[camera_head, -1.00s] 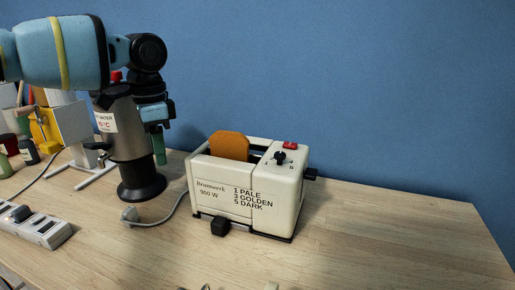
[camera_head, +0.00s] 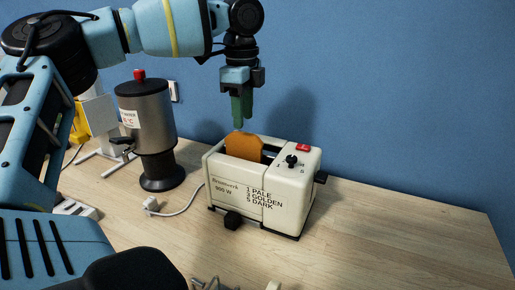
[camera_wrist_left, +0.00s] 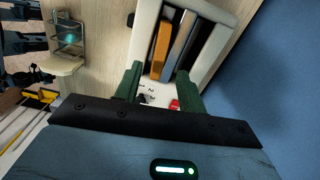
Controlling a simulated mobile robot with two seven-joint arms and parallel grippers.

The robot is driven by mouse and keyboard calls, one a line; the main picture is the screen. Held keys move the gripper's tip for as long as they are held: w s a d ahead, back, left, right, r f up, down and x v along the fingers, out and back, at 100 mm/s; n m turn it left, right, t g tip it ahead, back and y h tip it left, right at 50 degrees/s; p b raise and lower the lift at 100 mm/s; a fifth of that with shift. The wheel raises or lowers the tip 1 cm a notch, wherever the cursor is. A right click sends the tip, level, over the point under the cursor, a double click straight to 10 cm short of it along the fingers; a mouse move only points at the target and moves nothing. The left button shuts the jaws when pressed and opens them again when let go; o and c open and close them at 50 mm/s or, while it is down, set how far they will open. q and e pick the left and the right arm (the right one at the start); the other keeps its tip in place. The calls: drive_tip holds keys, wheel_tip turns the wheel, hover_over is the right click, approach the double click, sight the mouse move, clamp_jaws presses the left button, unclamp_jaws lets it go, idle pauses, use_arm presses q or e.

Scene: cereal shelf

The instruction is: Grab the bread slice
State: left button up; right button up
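The bread slice (camera_head: 243,146) is orange-brown and stands upright in a slot of the cream toaster (camera_head: 232,196), its top sticking out. It also shows in the left wrist view (camera_wrist_left: 160,50), beyond the fingertips. My left gripper (camera_head: 239,122) points down just above the slice in the head view. In the left wrist view its two green fingers (camera_wrist_left: 160,84) are spread apart with nothing gripped between them. Whether a fingertip touches the slice cannot be told. My right gripper is not in view.
A metal kettle-like vessel (camera_head: 151,130) with a red knob stands left of the toaster. A cable and plug (camera_head: 152,204) lie between them. A white holder (camera_head: 103,120) stands further left. The wooden table (camera_head: 400,235) is clear to the right, and the blue wall is behind.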

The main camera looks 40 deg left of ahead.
sight(243, 134)
use_arm(q)
drive_tip(key=shift+s+f, duration=0.2)
drive_tip(key=shift+f, duration=0.75)
drive_tip(key=shift+w+f+p, duration=0.15)
drive_tip(key=shift+f+p, duration=0.35)
drive_tip(key=shift+f, duration=2.5)
clamp_jaws()
